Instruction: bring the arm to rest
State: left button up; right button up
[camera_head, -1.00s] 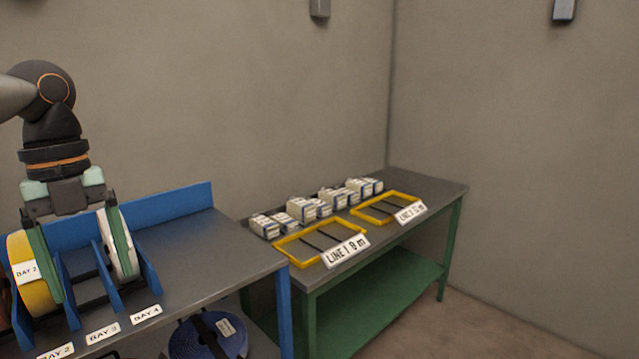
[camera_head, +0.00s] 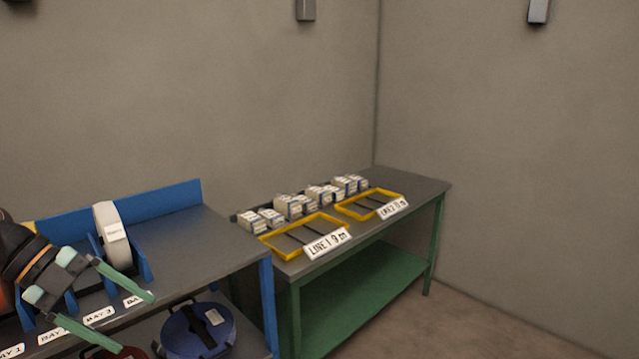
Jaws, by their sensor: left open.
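My left gripper (camera_head: 104,314) is at the lower left, in front of the blue bay rack, with its two green fingers spread apart and nothing between them. Its wrist is tilted, and the fingers point right and down past the shelf's front edge. A white reel (camera_head: 112,236) stands upright in the rack, apart from the gripper. My right gripper is not in view.
The grey bench (camera_head: 222,247) holds the rack with bay labels. Below it are a blue round reel (camera_head: 197,331) and a dark red one (camera_head: 118,353). To the right, a green-legged table (camera_head: 425,190) carries yellow frames (camera_head: 305,236) and several small boxes (camera_head: 295,206). Floor at right is clear.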

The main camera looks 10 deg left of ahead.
pick_arm(q)
notch_tip(320, 180, down, 24)
jog(key=s+n+t+y+p, duration=0.2)
jog(key=s+n+t+y, duration=0.1)
jog(key=n+t, duration=1)
jog(key=s+d+f+n+g+y, duration=0.1)
jog(key=s+d+f+n+g, duration=0.2)
jog(key=d, duration=0.5)
jog(key=s+d+f+n+g+y+p, duration=0.1)
jog(key=s+d+f+n+g+y, duration=0.1)
jog(key=s+d+f+n, duration=0.4)
jog(key=s+d+f+g, duration=0.1)
jog(key=s+d+f, duration=0.1)
jog(key=d+f, duration=0.1)
jog(key=shift+s+f+n, duration=0.15)
jog(key=shift+f+n, duration=0.05)
jog(key=shift+n, duration=0.1)
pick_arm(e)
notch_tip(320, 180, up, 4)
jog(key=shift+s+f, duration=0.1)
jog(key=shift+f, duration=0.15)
pick_arm(q)
jog(key=shift+c, duration=0.4)
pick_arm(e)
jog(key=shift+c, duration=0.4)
